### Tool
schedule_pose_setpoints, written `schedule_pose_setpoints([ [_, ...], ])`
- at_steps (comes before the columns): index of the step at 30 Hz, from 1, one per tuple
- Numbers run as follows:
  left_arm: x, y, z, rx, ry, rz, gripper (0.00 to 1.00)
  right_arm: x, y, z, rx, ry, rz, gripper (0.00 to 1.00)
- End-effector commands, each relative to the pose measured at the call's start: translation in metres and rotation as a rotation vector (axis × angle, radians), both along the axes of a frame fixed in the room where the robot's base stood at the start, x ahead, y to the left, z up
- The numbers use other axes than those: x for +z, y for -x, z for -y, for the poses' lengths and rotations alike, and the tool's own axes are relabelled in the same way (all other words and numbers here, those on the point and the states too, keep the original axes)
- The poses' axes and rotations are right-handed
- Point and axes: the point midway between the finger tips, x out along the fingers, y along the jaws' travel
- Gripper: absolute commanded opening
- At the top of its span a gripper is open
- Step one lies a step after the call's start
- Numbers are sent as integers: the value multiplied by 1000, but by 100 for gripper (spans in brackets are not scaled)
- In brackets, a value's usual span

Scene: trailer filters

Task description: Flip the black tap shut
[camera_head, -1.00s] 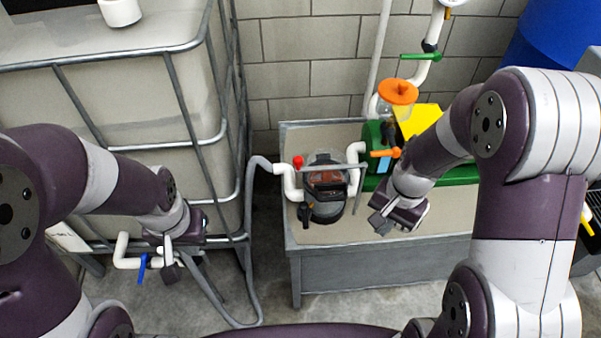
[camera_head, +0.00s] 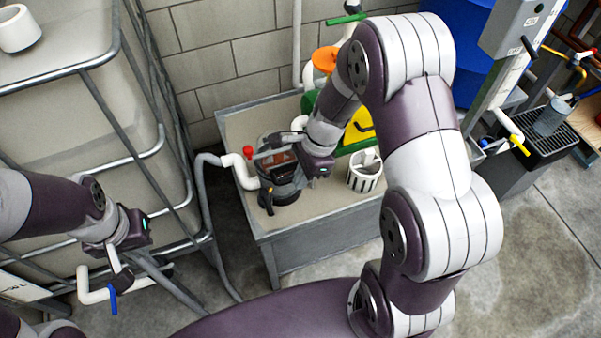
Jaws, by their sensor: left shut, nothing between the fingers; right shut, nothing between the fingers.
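A small black tap (camera_head: 269,200) hangs at the front left of the dark round filter housing (camera_head: 282,172) on the grey bench (camera_head: 330,215). Another black lever (camera_head: 528,46) shows on the grey post at the upper right; I cannot tell which one the task means. My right gripper (camera_head: 312,181) is shut and empty, just right of the filter housing, with its fingertips partly hard to make out. My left gripper (camera_head: 120,270) is shut and empty at the lower left, by the white pipe with a blue tap (camera_head: 113,300).
A caged tank (camera_head: 75,110) fills the left. A red tap (camera_head: 247,151) sits on the white pipe left of the filter. A white slotted basket (camera_head: 365,171) stands on the bench to the right. A green tap (camera_head: 346,19) and orange cap (camera_head: 325,58) are behind my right arm.

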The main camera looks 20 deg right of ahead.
Motion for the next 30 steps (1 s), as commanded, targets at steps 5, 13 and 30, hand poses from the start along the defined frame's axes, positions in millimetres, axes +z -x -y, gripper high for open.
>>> schedule_pose_setpoints([
  [5, -16, 0, 0, 0, 0, 0, 0, -42, 1, -12, 2, 0, -3, 0],
  [13, -19, 0, 0, 0, 0, 0, 0, -56, 2, -45, 4, 1, 1, 0],
  [30, -18, 0, 0, 0, 0, 0, 0, -57, 2, -56, -1, 1, 1, 0],
])
